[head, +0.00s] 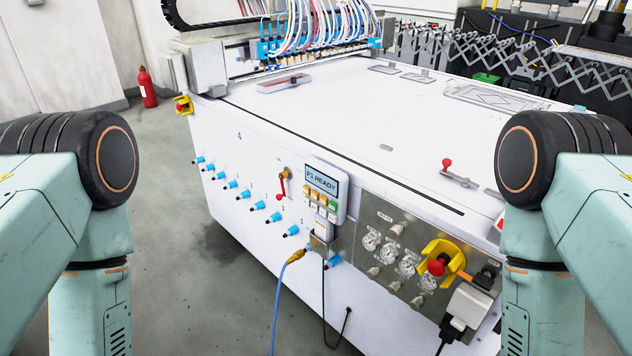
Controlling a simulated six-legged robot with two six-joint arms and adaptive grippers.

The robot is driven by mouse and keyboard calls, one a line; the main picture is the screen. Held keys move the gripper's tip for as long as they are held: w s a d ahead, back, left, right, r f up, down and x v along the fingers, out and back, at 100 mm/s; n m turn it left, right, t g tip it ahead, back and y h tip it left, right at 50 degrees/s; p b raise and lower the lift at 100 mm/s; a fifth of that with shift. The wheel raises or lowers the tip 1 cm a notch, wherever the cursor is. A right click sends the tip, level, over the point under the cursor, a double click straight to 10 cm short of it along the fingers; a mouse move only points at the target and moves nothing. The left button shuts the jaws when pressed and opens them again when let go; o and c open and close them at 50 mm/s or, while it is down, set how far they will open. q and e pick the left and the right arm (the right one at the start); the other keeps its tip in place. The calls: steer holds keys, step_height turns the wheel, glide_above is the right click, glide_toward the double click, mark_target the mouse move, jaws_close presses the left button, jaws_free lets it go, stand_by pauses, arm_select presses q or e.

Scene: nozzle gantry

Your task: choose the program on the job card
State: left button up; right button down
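A small control box (325,191) hangs on the front of the white machine. Its screen (322,179) reads "P1 READY". Below the screen are rows of small buttons (319,198), orange and white with a green one and a red one at the right. I cannot make out a job card for certain; any writing besides the screen is too small to read. Both of my arms show at the left and right edges, but neither gripper is in view.
A steel panel (395,222) with gauges and a red emergency knob (437,267) on yellow is right of the box. Blue fittings (257,205) and a red-handled valve (282,185) are left. A blue hose (277,305) hangs below. The white tabletop (360,115) is mostly clear.

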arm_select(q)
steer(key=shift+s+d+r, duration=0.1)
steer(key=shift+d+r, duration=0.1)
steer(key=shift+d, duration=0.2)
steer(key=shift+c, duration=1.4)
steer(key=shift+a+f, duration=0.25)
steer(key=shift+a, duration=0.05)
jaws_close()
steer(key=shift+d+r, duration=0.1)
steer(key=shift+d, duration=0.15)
